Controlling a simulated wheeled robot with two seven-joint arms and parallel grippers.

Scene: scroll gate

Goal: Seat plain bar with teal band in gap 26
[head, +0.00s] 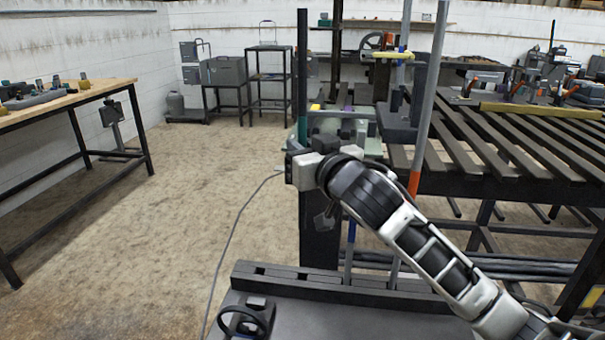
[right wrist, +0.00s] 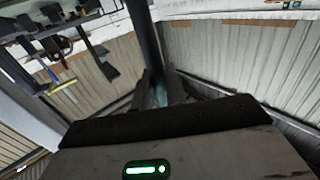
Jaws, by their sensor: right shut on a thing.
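My right gripper (head: 302,150) is shut on a dark, upright bar with a teal band (head: 302,75). The bar rises well above the gripper; its teal part (head: 302,128) shows just above the grip. In the right wrist view, the dark bar (right wrist: 144,40) and a bit of teal (right wrist: 160,93) show between the fingers. A dark slotted rail (head: 335,286) lies low in front. I cannot read gap numbers, so gap 26 cannot be told. My left gripper is not in view.
A grey bar with an orange band (head: 427,110) stands tilted right of the held bar. A bar with a blue band (head: 350,245) stands by the rail. A slatted table (head: 520,150) fills the right.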

